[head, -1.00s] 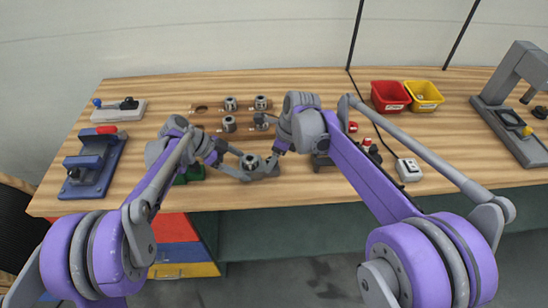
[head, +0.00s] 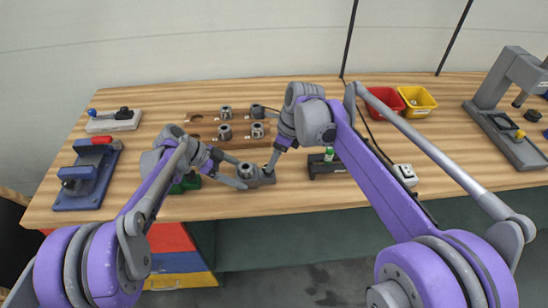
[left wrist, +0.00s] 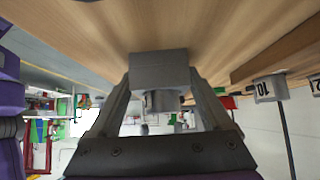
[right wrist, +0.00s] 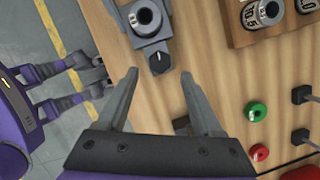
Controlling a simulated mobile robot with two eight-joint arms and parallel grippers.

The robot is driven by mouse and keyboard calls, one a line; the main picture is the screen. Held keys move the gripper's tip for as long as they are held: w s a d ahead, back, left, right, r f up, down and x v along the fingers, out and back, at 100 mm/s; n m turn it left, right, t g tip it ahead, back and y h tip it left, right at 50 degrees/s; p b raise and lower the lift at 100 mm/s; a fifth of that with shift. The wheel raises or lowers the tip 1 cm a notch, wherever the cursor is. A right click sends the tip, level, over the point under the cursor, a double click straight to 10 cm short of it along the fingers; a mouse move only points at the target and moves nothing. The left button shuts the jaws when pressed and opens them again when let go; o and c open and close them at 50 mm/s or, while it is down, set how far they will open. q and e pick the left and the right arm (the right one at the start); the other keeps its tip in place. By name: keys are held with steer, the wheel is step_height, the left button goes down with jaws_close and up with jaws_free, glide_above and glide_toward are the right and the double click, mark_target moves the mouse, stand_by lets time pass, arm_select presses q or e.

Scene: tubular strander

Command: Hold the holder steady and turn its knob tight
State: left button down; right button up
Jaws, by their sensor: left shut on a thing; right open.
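The holder (head: 262,178) is a grey block with a round metal socket (head: 247,170), near the front edge of the wooden bench. My left gripper (head: 241,180) is shut on it; in the left wrist view the grey block (left wrist: 160,70) sits between the two fingers. In the right wrist view the holder (right wrist: 148,32) shows from above, with its dark knob (right wrist: 160,62) at the near end. My right gripper (right wrist: 159,75) is open, its fingertips spread to either side of the knob, with visible gaps. In the head view my right gripper (head: 271,165) is beside the holder's right end.
A wooden rack (head: 200,119) with several metal collars stands behind the holder. A dark box with a green button (head: 329,154) is to the right. A blue fixture (head: 88,178) is far left; red (head: 386,101) and yellow (head: 417,101) bins are back right.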

arm_select(q)
jaws_free()
steer(key=v, duration=1.2)
steer(key=s+a+f+n+t+y+p, duration=0.1)
steer(key=s+n+y, duration=0.3)
steer(key=s+n, duration=0.5)
steer(key=s+a+f+n+t+y+p, duration=0.1)
steer(key=s+f+n+t+y, duration=0.3)
steer(key=s+n, duration=0.5)
steer(key=s+a+y, duration=0.1)
steer(key=s, duration=0.8)
steer(key=shift+s+a+f+p, duration=0.2)
steer(key=shift+s+a+p, duration=0.1)
steer(key=shift+s+p, duration=0.05)
arm_select(e)
steer(key=s+d+f+n+t+h, duration=0.1)
steer(key=s+d+n, duration=0.3)
steer(key=s+n, duration=0.3)
steer(key=s+d+f+n+t+h, duration=0.1)
steer(key=s+d+n, duration=0.3)
steer(key=s+n, duration=0.4)
steer(key=s+d+f+n+t+h, duration=0.1)
steer(key=s+d+f+n+t, duration=0.1)
steer(key=s+d+n, duration=0.2)
steer(key=s+n, duration=0.3)
steer(key=s, duration=0.5)
steer(key=shift+d+f+n, duration=0.15)
steer(key=shift+f+n, duration=0.2)
steer(key=shift+n, duration=0.05)
